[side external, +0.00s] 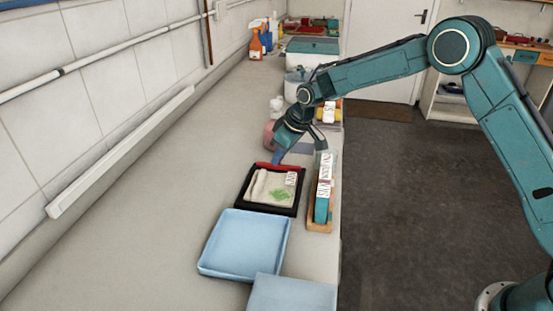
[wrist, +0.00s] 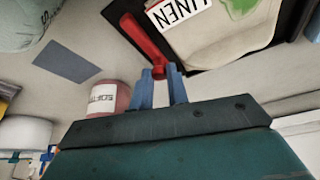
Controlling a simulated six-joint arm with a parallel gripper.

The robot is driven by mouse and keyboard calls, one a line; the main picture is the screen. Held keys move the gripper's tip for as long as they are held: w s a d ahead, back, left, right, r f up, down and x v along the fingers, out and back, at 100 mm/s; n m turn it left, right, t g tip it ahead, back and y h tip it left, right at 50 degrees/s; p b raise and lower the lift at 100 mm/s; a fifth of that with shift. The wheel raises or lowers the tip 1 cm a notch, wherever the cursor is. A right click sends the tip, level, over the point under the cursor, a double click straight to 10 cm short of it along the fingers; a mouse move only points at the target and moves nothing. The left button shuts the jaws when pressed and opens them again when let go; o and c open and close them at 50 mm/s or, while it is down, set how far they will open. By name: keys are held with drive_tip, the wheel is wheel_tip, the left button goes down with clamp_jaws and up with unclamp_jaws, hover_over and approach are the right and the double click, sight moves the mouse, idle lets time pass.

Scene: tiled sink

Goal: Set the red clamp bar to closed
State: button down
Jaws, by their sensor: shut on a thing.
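The red clamp bar (side external: 272,166) lies along the far edge of a black frame (side external: 242,198) in the side external view. The frame holds a cream cloth (side external: 262,185) with a green leaf print and a white label reading LINEN in the wrist view. The red bar (wrist: 142,40) also shows in the wrist view, running down to my fingers. My gripper (side external: 277,160) is at the bar, its blue fingers (wrist: 162,72) shut on it near its end. The fingers and wrist hide part of the bar; I cannot tell its exact angle.
A light blue tray (side external: 208,263) stands in front of the frame. A labelled teal item in a wooden holder (side external: 320,226) stands close on its right. A pink labelled jar (wrist: 108,98) is near my fingers. The counter (side external: 165,180) to the left is clear.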

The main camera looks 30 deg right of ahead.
drive_tip(key=shift+s+a, duration=1.05)
drive_tip(key=shift+a, duration=0.05)
drive_tip(key=c, duration=1.4)
unclamp_jaws()
drive_tip(key=shift+o, duration=0.2)
drive_tip(key=shift+d+r, duration=0.1)
drive_tip(key=shift+s+d+r, duration=0.1)
drive_tip(key=shift+s+r, duration=0.05)
drive_tip(key=shift+r, duration=0.35)
drive_tip(key=v, duration=1.2)
drive_tip(key=shift+s+r, duration=0.15)
drive_tip(key=shift+r, duration=0.1)
